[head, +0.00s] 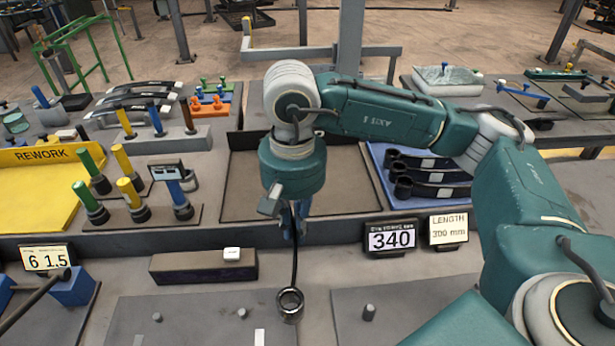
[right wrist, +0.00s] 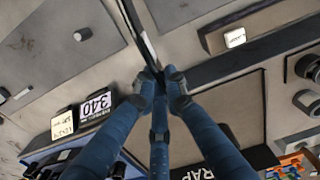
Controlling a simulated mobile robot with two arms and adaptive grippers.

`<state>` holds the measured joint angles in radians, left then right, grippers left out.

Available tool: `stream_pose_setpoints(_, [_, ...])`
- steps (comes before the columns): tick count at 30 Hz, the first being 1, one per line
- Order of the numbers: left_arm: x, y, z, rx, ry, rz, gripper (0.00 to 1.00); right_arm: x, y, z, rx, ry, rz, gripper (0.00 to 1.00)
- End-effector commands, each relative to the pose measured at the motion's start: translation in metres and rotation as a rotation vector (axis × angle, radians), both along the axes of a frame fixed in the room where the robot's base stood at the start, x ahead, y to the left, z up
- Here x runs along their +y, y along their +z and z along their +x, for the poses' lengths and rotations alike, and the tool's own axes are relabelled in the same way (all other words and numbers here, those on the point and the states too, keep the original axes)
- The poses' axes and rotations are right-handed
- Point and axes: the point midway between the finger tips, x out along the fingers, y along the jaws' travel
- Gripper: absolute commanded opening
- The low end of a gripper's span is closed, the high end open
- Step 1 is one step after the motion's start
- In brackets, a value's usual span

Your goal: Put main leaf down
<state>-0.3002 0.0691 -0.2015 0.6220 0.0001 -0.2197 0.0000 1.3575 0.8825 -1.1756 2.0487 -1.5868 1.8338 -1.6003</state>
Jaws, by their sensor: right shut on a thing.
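My right gripper (head: 292,226) is shut on the main leaf (head: 295,262), a dark, narrow steel strip. The leaf hangs down below the gripper in the head view, with a round rolled eye at its lower end above the front of the bench. In the right wrist view the blue fingers (right wrist: 160,92) close on the leaf (right wrist: 134,28), which runs up out of the picture. The gripper hides the leaf's upper part in the head view. My left gripper is not in view.
Grey plates (head: 200,325) with short pegs lie below the leaf. A dark bar block (head: 200,268) lies behind them. Signs reading 340 (head: 391,238) and LENGTH 300 mm (head: 448,229) stand to the right. A blue tray (head: 385,185) holds more dark leaves; a yellow REWORK tray (head: 35,195) is left.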

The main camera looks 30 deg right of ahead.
Motion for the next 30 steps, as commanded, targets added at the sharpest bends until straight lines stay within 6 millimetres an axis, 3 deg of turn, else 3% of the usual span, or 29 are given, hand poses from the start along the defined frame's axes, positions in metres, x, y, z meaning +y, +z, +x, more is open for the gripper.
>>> stream_pose_setpoints(1, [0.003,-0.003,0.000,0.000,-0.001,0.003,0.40,-0.003,0.008,0.016,-0.009,-0.100,0.005,0.00])
stream_pose_setpoints(6, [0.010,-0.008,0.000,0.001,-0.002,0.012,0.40,-0.018,0.035,0.058,-0.008,-0.469,0.009,0.00])
stream_pose_setpoints(15, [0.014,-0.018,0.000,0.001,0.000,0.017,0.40,-0.048,0.094,0.114,-0.005,-1.123,0.014,0.00])
stream_pose_setpoints(24, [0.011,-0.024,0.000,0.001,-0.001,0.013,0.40,-0.070,0.139,0.138,-0.003,-1.569,0.013,0.00])
stream_pose_setpoints(30, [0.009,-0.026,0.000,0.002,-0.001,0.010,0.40,-0.074,0.143,0.142,-0.001,-1.664,0.010,0.00])
